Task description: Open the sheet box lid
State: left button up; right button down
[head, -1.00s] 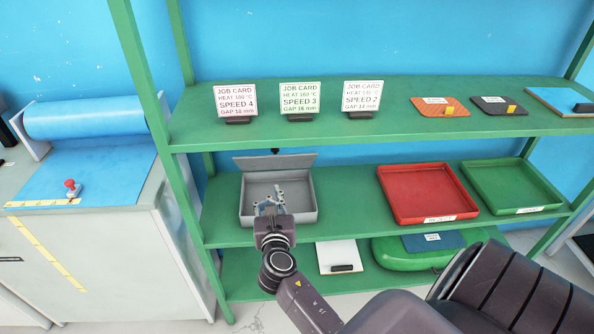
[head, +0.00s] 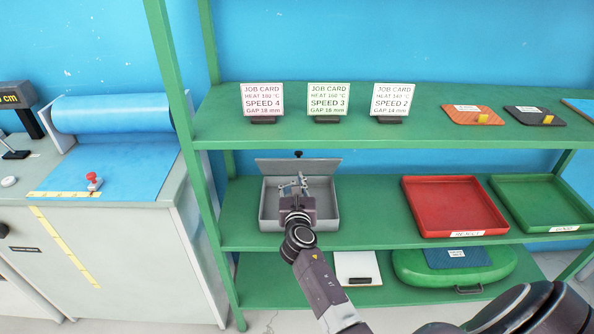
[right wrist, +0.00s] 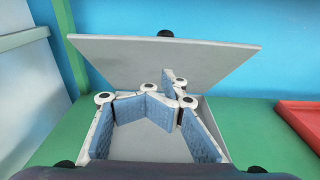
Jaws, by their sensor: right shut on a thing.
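The sheet box (head: 327,224) is a grey open-topped box on the middle shelf of the green rack. Its flat grey lid (head: 298,165) is raised and leans back behind the box, with a black knob at the top. In the right wrist view the lid (right wrist: 165,58) fills the upper middle, with its knob (right wrist: 165,33) at the far edge. My right gripper (head: 296,187) is over the box, its blue-padded fingers (right wrist: 162,96) closing together against the lid's inner side. The exact grip point is hard to see. My left gripper is out of view.
A red tray (head: 455,205) and a green tray (head: 545,203) stand to the right on the same shelf. Several job cards stand on the shelf above, including a green-lettered one (head: 328,100). A rack post (head: 178,130) rises left of the box.

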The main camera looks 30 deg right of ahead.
aim_at(297, 153)
jog(key=shift+w+d+r+p, duration=0.15)
jog(key=shift+w+d+r, duration=0.1)
jog(key=shift+w+r, duration=0.2)
jog(key=shift+w+d+r+p, duration=0.15)
jog(key=shift+w+d+r, duration=0.15)
jog(key=shift+r, duration=0.2)
jog(key=shift+w, duration=0.1)
jog(key=w+d+r+p, duration=0.2)
jog(key=w+r+p, duration=0.1)
jog(key=shift+w+r, duration=0.1)
jog(key=shift+r, duration=0.2)
jog(key=shift+w+d, duration=0.1)
jog(key=shift+f, duration=0.1)
